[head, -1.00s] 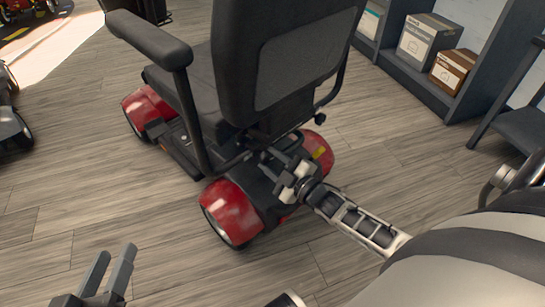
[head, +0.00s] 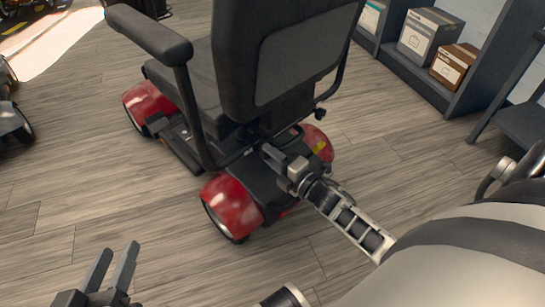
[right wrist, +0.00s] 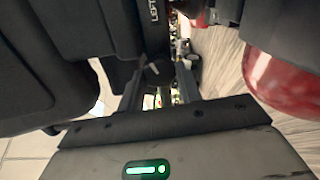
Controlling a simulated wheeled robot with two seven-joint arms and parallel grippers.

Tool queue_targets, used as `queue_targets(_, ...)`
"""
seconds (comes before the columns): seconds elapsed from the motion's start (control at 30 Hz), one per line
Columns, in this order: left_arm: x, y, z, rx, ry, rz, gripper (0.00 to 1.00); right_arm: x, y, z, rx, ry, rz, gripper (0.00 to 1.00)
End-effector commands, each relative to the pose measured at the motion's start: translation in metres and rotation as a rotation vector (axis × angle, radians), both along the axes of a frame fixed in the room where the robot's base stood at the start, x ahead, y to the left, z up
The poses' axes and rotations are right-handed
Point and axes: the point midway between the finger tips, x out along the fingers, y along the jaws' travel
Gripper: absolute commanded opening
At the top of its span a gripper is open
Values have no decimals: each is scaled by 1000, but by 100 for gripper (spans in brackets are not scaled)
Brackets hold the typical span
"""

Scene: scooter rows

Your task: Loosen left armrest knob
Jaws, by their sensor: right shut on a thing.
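A red and black scooter has a dark seat (head: 290,70) seen from behind. Its left armrest (head: 150,34) sticks out at the left on a black post. My right gripper (head: 279,158) is low behind the seat back, over the rear body. In the right wrist view its fingers (right wrist: 160,88) stand on both sides of a small dark knob (right wrist: 152,69), shut on it, below a partly cut-off "LEFT" label (right wrist: 154,11). In the head view the gripper hides this knob. My left gripper (head: 114,268) is open and empty at the bottom left, over the floor.
A red rear fender (head: 231,204) and wheel are close to my right gripper. A small black knob (head: 320,114) shows at the seat's right side. A grey shelf (head: 425,75) with boxes stands at the upper right. Wooden floor (head: 90,190) is clear at left.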

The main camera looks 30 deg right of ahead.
Motion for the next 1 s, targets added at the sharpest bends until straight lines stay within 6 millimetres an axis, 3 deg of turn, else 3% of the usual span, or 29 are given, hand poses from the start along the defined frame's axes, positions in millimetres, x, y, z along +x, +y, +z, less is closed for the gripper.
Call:
queue_targets(0.3,1,-1,5,-29,-6,4,36,0,0,0,-114,-21,-1,12)
queue_targets(0.83,2,-2,5,-33,-8,6,36,0,0,0,-139,-25,0,12)
queue_targets(0.87,2,-2,5,-33,-8,6,36,0,0,0,-139,-25,0,40)
queue_targets(0.9,2,-2,5,-33,-8,6,36,0,0,0,-138,-25,0,51)
queue_targets(0.93,2,-2,5,-33,-9,6,36,0,0,0,-138,-25,0,56)
queue_targets(1.0,2,-2,5,-31,-8,5,36,0,0,0,-137,-24,0,56)
